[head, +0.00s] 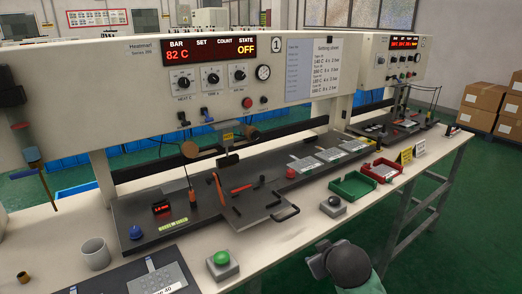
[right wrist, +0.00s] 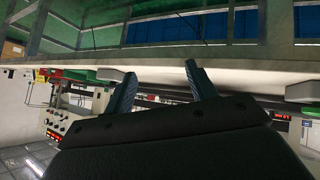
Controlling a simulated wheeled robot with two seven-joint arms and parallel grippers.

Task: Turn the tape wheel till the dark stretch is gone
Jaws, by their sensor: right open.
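Two brown rolls, the left one (head: 190,149) and the right one (head: 250,133), sit at the front of the heat press under its panel, with a yellow label (head: 228,137) between them. They look like the tape wheels. The tape is too small to make out, and I cannot tell a dark stretch on it. My right gripper (right wrist: 161,82) is open and empty in the right wrist view, its two fingers apart. In the head view my right wrist (head: 345,264) is in front of the bench, low and to the right, well away from the rolls. My left gripper is not in view.
A green button (head: 220,258) and a dark button box (head: 333,205) stand on the bench's front strip. Green (head: 353,187) and red (head: 381,170) trays lie to the right. A grey mug (head: 95,254) stands at left. The panel (head: 210,50) overhangs the rolls. Its display reads 82 C, OFF.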

